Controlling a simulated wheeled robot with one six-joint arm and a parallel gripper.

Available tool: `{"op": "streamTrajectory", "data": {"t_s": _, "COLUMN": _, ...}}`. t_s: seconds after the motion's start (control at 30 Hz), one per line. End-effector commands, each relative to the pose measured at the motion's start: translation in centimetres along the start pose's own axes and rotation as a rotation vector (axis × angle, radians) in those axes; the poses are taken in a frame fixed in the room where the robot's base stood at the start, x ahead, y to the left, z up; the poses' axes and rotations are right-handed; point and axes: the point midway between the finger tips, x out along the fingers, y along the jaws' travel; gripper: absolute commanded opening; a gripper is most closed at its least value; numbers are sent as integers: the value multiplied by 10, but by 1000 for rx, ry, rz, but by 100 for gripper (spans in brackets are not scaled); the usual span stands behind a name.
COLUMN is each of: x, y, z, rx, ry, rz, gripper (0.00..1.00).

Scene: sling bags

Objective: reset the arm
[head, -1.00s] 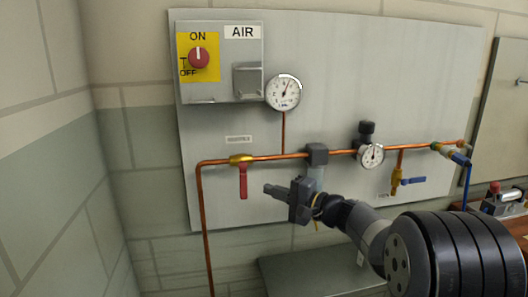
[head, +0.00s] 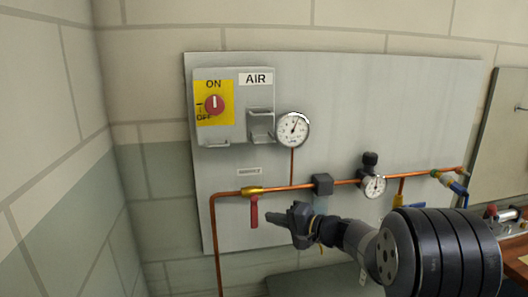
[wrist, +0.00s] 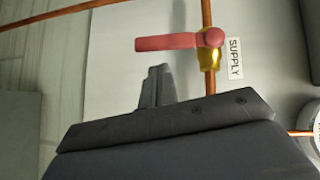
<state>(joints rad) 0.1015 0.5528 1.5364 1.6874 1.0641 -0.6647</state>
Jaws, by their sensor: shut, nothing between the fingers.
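My gripper (head: 274,217) is shut and empty in the head view, in front of the grey panel (head: 340,95), just right of the red supply valve handle (head: 254,213). The handle hangs down from the brass valve on the copper pipe. In the wrist view my gripper's fingers (wrist: 156,75) are together, with the red handle (wrist: 168,42) and the SUPPLY label (wrist: 235,58) beyond them. The fingers appear apart from the handle. My arm reaches in from the lower right.
A grey box labelled AIR has a red knob (head: 214,105) on a yellow ON/OFF plate. A round gauge (head: 293,129) sits beside it. A smaller gauge (head: 374,185) and a blue-handled valve (head: 410,206) are on the pipe at right. A wall stands close at left.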

Motion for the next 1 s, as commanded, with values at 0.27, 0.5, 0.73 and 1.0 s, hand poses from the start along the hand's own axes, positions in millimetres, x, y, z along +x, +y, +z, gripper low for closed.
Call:
{"op": "streamTrajectory", "data": {"t_s": 0.27, "x": -4, "y": -8, "z": -4, "rx": -53, "ry": -1, "rz": 55, "gripper": 0}}
{"op": "streamTrajectory", "data": {"t_s": 0.5, "x": -23, "y": -4, "z": -24, "rx": -81, "ry": 3, "rz": 77, "gripper": 0}}
{"op": "streamTrajectory", "data": {"t_s": 0.73, "x": -66, "y": -9, "z": -34, "rx": -79, "ry": 2, "rz": 76, "gripper": 0}}
{"op": "streamTrajectory", "data": {"t_s": 1.0, "x": -112, "y": -13, "z": -33, "rx": -77, "ry": 1, "rz": 77, "gripper": 0}}
